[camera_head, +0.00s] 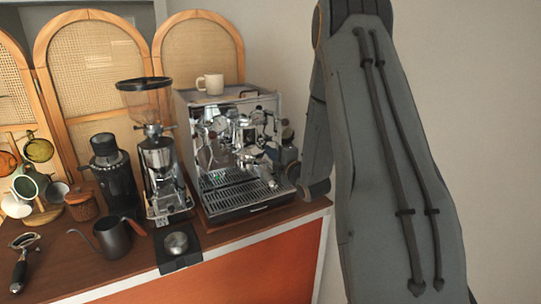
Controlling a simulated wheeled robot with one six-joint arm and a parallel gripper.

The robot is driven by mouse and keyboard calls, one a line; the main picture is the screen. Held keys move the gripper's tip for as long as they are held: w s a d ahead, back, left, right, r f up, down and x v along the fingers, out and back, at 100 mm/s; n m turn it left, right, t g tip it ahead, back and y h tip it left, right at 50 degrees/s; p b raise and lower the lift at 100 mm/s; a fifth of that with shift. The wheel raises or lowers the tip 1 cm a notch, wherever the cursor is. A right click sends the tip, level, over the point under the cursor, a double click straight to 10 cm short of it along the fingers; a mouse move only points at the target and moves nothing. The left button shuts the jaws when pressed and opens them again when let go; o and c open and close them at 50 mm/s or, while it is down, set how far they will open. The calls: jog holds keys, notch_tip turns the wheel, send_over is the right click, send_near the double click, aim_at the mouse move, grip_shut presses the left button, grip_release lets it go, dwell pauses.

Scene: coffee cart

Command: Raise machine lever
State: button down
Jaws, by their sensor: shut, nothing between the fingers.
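The chrome espresso machine (239,150) stands on the counter, with its group head (244,136) and gauges at the front. A handle slants down and right below the group head. The lever is too small and cluttered among the chrome parts to make out for sure. My gripper (274,158) is at the front right of the machine, close to the group head, with nothing seen held in it. It looks shut. Its fingertips blend with the dark and chrome parts behind, so I cannot tell whether they touch the lever.
A cream mug (210,84) stands on top of the machine. A grinder (159,165) stands left of it, with a dark canister (113,175) beyond. A kettle (113,238), a portafilter (21,263) and a cup rack (43,216) are farther left. My arm covers the right side.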

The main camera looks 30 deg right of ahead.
jog(key=s, duration=1)
jog(key=shift+s+a+f, duration=0.3)
jog(key=shift+s+f, duration=0.1)
jog(key=shift+f, duration=0.05)
dwell(0.5)
